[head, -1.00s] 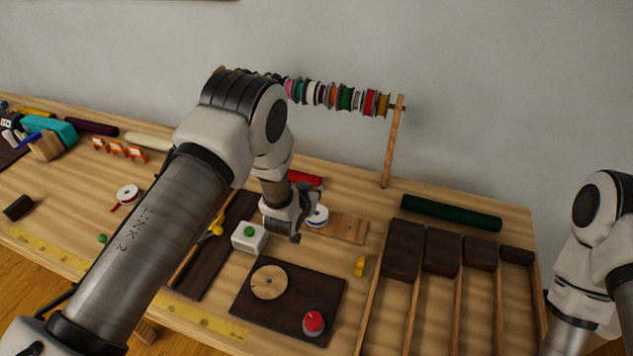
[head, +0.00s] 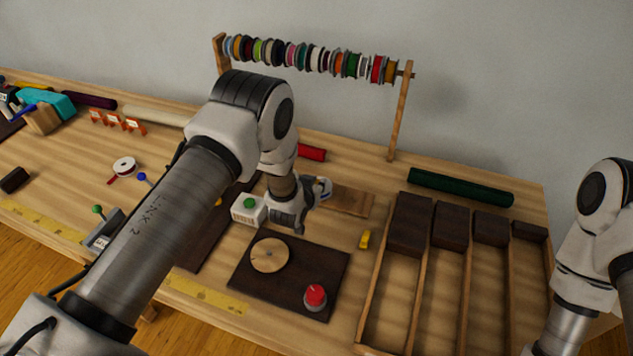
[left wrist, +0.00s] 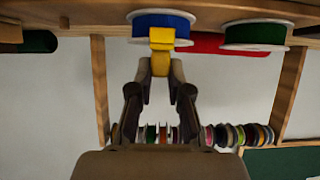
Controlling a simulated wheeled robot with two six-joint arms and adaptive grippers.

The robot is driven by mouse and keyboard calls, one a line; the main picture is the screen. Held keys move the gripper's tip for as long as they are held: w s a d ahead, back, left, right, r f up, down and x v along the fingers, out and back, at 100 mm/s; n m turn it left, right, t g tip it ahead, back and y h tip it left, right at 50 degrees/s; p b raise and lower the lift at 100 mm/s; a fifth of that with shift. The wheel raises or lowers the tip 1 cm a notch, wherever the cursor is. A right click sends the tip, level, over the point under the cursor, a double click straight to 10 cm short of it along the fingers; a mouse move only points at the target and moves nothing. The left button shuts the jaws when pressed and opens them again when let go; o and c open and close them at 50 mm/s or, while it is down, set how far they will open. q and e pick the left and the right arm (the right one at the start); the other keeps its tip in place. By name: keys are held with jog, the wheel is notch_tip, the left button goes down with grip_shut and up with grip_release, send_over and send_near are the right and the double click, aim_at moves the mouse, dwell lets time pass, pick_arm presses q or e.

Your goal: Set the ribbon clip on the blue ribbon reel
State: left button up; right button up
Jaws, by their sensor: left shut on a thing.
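My left gripper (head: 308,206) is at the wooden board behind the dark mat. In the left wrist view, its fingers (left wrist: 160,68) are shut on the yellow ribbon clip (left wrist: 160,62). The clip overlaps the front of the blue ribbon reel (left wrist: 178,20), which has white flanges. I cannot tell whether clip and reel touch. In the head view the blue reel (head: 323,187) shows partly beside the gripper, and the held clip is hidden. My right arm shows at the right edge, its gripper out of view.
A green reel (left wrist: 255,32) stands beside the blue one. Nearby are a white box with a green button (head: 249,210), a dark mat (head: 248,285) with a red button (head: 315,296), and a small yellow piece (head: 365,239). A spool rack (head: 403,115) stands behind.

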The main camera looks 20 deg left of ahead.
dwell(0.3)
pick_arm(q)
jog(key=o, duration=0.8)
jog(key=v, duration=1.2)
jog(key=shift+r, duration=0.1)
